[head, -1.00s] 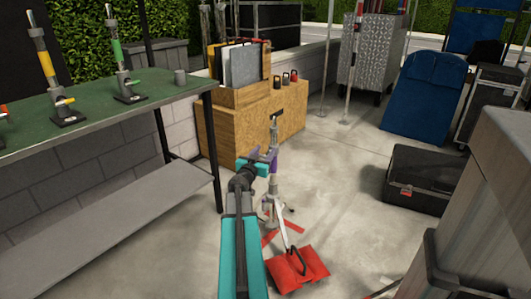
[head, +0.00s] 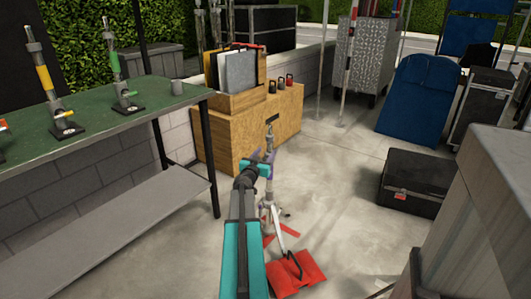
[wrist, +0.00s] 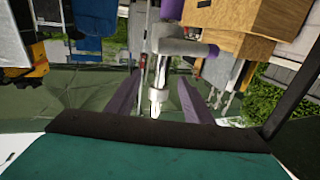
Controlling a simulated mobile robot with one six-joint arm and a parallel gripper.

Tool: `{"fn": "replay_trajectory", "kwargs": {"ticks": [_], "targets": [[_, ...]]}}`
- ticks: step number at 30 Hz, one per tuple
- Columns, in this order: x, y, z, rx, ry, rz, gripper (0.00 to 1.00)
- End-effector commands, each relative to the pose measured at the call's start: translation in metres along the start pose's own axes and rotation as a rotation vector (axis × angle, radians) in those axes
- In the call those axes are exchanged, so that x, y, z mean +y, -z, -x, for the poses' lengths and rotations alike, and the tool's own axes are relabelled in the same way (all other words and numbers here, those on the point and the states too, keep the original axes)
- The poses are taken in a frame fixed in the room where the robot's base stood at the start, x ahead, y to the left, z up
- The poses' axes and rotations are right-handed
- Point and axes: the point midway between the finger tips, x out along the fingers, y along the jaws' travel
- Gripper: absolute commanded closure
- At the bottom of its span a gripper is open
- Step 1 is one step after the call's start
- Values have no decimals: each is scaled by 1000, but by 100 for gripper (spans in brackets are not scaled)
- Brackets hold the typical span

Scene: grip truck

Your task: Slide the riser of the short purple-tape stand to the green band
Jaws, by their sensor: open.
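The short purple-tape stand (head: 269,141) stands upright on the concrete floor, with its riser topped by a small dark crosspiece. My gripper (head: 262,163) reaches the stand's upper part and hides some of the column and tape. In the wrist view, my gripper (wrist: 159,82) is open, with one dark purple finger on each side of the pale riser tube (wrist: 157,98). The stand's grey collar (wrist: 178,46), its purple knob (wrist: 212,50) and purple tape (wrist: 171,9) show beyond the fingertips. I cannot tell whether the fingers touch the tube. I cannot make out a green band on this stand.
A red sandbag (head: 296,271) lies by the stand's legs. A wooden box (head: 235,130) stands behind it. A green-topped bench (head: 95,120) at left holds a yellow-tape stand (head: 43,80) and a green-tape stand (head: 115,67). A black case (head: 418,180) lies at right, with open floor between.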

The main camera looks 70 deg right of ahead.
Motion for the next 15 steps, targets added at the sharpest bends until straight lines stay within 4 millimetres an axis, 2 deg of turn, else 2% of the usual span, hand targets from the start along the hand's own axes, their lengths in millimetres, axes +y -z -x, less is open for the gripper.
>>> {"fn": "replay_trajectory", "kwargs": {"ticks": [15], "targets": [[-1, -3, -32, 0, 1, -1, 53]]}}
